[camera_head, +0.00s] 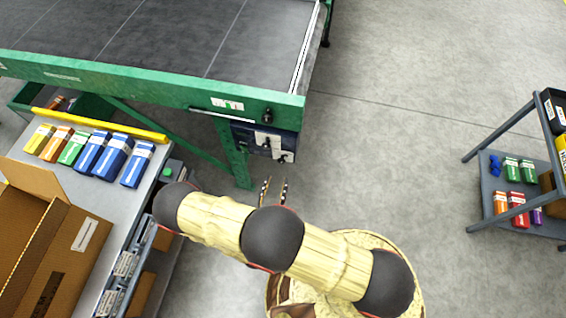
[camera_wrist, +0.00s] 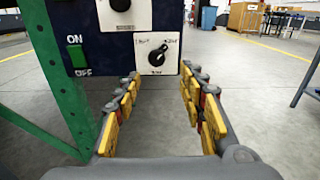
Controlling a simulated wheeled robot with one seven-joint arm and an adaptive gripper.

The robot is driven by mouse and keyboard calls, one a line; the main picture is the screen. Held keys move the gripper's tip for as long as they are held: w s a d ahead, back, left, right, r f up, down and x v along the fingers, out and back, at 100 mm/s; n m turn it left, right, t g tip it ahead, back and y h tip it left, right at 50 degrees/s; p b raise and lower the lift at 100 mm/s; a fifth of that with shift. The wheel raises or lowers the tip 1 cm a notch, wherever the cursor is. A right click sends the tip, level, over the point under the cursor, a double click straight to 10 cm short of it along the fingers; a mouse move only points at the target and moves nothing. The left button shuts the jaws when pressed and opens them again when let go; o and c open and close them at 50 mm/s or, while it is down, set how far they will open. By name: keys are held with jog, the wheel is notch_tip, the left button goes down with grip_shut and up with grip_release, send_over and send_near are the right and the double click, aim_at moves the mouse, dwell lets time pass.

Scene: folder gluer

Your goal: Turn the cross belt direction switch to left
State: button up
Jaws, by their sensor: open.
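A dark blue control box (camera_head: 262,142) hangs under the green machine frame's corner. In the wrist view, a white plate (camera_wrist: 145,63) at its lower right carries a black rotary knob (camera_wrist: 157,57). The knob's pointer seems to lean up and right; the small labels around it are hard to read. This looks like the direction switch. My gripper (camera_wrist: 160,82) is open and empty, with yellow-padded fingers spread below and either side of the plate, apart from the knob. In the head view my gripper (camera_head: 274,187) is just below the box.
Another white plate with a knob (camera_wrist: 121,5) sits above, and a green ON/OFF button (camera_wrist: 76,56) is left. A green leg (camera_wrist: 57,75) stands close on the left. A side table (camera_head: 100,195) with boxes stands left; a cart (camera_head: 520,215) stands right. Floor between is clear.

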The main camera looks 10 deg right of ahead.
aim_at(281, 162)
jog(key=x, duration=0.2)
jog(key=b+x, duration=0.1)
jog(key=x, duration=0.1)
jog(key=b+x, duration=0.1)
jog(key=x, duration=0.1)
jog(key=shift+w+a+r, duration=0.2)
jog(key=shift+r, duration=0.05)
jog(key=shift+w+d+r+b, duration=0.1)
jog(key=shift+w+d+b, duration=0.15)
jog(key=shift+w, duration=0.45)
jog(key=c, duration=0.3)
grip_shut()
